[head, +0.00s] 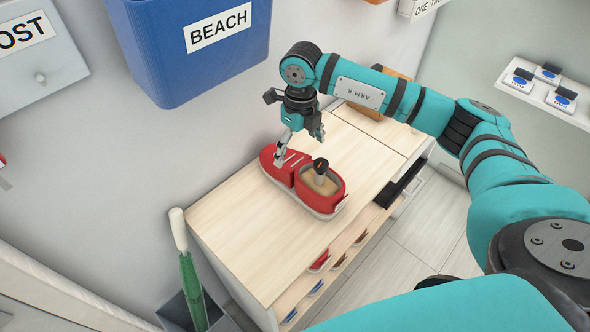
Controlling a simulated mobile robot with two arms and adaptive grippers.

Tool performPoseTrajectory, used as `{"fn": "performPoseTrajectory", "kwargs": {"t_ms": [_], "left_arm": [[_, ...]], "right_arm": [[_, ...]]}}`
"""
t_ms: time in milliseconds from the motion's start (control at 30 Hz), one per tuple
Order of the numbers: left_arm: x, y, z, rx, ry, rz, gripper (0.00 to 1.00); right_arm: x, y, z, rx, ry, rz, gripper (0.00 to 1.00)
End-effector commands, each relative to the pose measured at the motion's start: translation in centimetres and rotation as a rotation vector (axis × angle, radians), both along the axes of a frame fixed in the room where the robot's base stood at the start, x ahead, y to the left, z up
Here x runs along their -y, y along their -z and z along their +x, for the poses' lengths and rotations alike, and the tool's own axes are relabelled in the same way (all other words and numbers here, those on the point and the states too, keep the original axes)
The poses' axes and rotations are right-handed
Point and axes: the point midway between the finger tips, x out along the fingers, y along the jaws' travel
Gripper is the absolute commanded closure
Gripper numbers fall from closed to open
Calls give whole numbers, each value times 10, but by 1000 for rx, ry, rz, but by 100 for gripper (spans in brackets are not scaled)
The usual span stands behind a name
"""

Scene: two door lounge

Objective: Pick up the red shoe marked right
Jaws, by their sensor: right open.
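A red shoe (335,196) with a pale sole and light laces lies on the pale wooden top of a low cabinet (240,230). Its toe points to the upper left and its opening to the lower right. I cannot read a right mark on it. My right gripper (299,146) is open and points down over the toe and laces. One finger comes down at the shoe's far side; whether it touches cannot be told. A short grey piece with a dark top (320,171) stands in the shoe's opening. My left gripper is out of view.
A blue bin marked BEACH (200,50) hangs on the wall behind. A green-and-white handled thing (188,270) stands in a grey holder left of the cabinet. More shoes (320,261) sit on the shelf below. A wall shelf (548,97) is at right.

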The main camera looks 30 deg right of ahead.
Motion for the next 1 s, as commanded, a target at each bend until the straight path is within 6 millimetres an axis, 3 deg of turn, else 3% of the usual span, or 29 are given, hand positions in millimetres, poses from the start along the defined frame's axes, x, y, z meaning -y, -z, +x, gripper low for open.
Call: {"fn": "performPoseTrajectory", "kwargs": {"t_ms": [100,600,867,1000], "left_arm": [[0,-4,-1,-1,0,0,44],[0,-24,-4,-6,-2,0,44],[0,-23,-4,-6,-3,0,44],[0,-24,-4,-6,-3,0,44]], "right_arm": [[7,7,0,-8,9,-28,0],[2,69,4,-7,6,-22,0],[2,73,4,-4,5,-22,0],[2,72,4,-5,5,-21,17]]}}
